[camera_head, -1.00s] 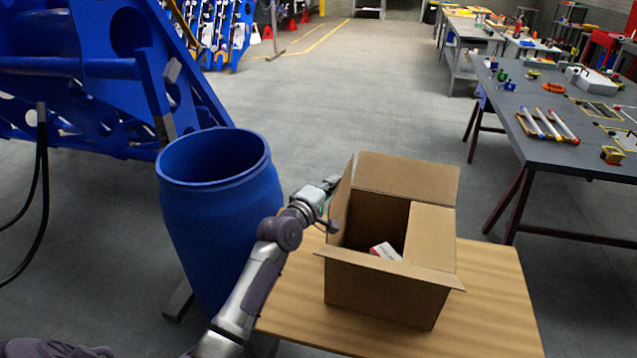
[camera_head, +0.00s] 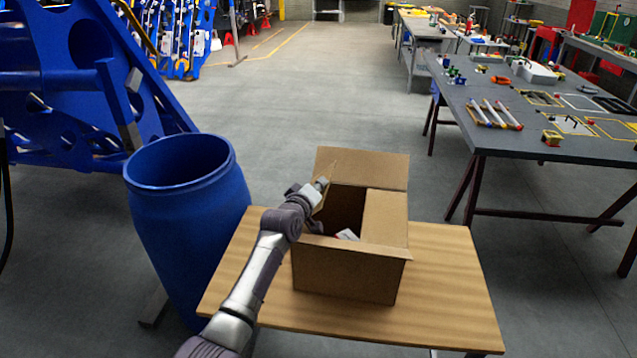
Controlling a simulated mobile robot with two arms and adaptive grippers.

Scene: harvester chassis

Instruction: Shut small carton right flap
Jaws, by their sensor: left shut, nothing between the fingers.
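A small open cardboard carton (camera_head: 345,275) stands on the wooden table. Its right flap (camera_head: 385,218) lies folded inward over the right part of the opening. The back flap (camera_head: 362,168) stands up, and the front flap (camera_head: 355,247) sticks outward. A white and red item (camera_head: 347,235) lies inside, partly hidden. My left gripper (camera_head: 321,186) is shut and empty at the carton's left rim, near the left flap, which it and my arm mostly hide. I cannot tell whether it touches that flap. My right gripper is out of view.
A blue barrel (camera_head: 190,235) stands close to the left of the wooden table (camera_head: 450,290). The table's right side is bare. A grey workbench (camera_head: 510,135) with tools is at the right, and a blue machine frame (camera_head: 60,90) at the left. Open floor lies behind.

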